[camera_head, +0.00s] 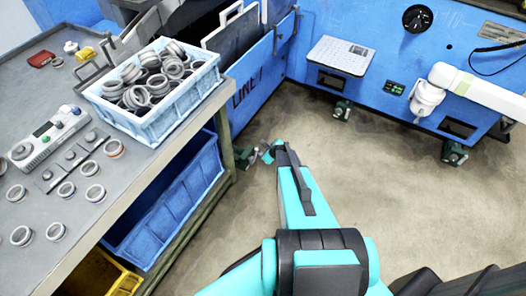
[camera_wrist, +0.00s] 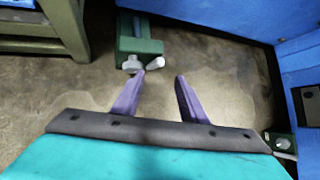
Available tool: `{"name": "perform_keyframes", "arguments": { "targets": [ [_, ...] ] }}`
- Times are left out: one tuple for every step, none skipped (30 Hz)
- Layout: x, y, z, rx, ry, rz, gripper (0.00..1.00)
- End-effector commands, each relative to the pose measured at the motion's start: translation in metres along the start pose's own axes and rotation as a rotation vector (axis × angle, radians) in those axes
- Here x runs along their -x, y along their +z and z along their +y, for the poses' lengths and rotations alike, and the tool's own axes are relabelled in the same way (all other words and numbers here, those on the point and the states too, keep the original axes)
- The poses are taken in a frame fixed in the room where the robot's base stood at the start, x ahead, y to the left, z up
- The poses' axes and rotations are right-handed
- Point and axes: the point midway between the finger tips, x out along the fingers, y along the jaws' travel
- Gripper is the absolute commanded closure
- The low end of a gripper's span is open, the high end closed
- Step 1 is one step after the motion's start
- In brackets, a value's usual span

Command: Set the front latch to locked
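No part is marked as the front latch, so I cannot tell for sure which part it is. A green bracket with a pale grey knob and lever (camera_wrist: 140,46) stands low by the floor, just beyond my fingertips in the wrist view. A green foot-like part (camera_head: 245,158) shows low by the bench and blue machine in the head view. My gripper (camera_wrist: 154,76) has two purple fingers spread apart with nothing between them. The left fingertip appears close to the knob, but I cannot tell whether they touch. The lever's locked or unlocked position is unclear.
A grey workbench (camera_head: 130,185) stands at left with a blue crate of rings (camera_head: 167,124). A blue bin (camera_head: 170,215) sits below. The blue machine (camera_head: 385,45) has more green feet (camera_head: 454,152). A white arm-like part (camera_head: 480,90) hangs at right. Open floor (camera_head: 370,190) lies between.

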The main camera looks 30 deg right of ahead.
Motion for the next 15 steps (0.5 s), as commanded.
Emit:
{"name": "perform_keyframes", "arguments": {
  "targets": [
    [0.007, 0.000, 0.000, 0.000, -0.001, 0.000, 0.61],
    [0.010, 0.000, 0.000, 0.000, -0.001, 0.000, 0.61],
    [0.013, 0.000, 0.000, -0.001, -0.001, 0.000, 0.61],
    [0.016, 0.000, 0.000, -0.001, -0.001, 0.000, 0.61],
    [0.018, 0.000, 0.000, -0.001, -0.001, 0.000, 0.61],
    [0.020, 0.000, 0.000, -0.001, -0.001, 0.000, 0.61],
    [0.022, 0.000, -0.001, -0.001, -0.002, 0.000, 0.61],
    [0.023, 0.000, -0.001, -0.001, -0.001, 0.000, 0.61],
    [0.025, 0.000, -0.001, -0.001, -0.001, 0.000, 0.61],
    [0.026, 0.000, -0.001, -0.001, -0.001, 0.000, 0.61],
    [0.026, 0.000, -0.001, -0.001, -0.001, 0.000, 0.61],
    [0.027, 0.000, -0.001, -0.001, -0.001, 0.000, 0.61],
    [0.027, 0.000, -0.001, -0.001, -0.001, 0.000, 0.61],
    [0.027, 0.000, -0.001, -0.001, -0.001, 0.000, 0.61],
    [0.028, 0.000, -0.001, -0.001, -0.001, 0.000, 0.61]
  ]
}}
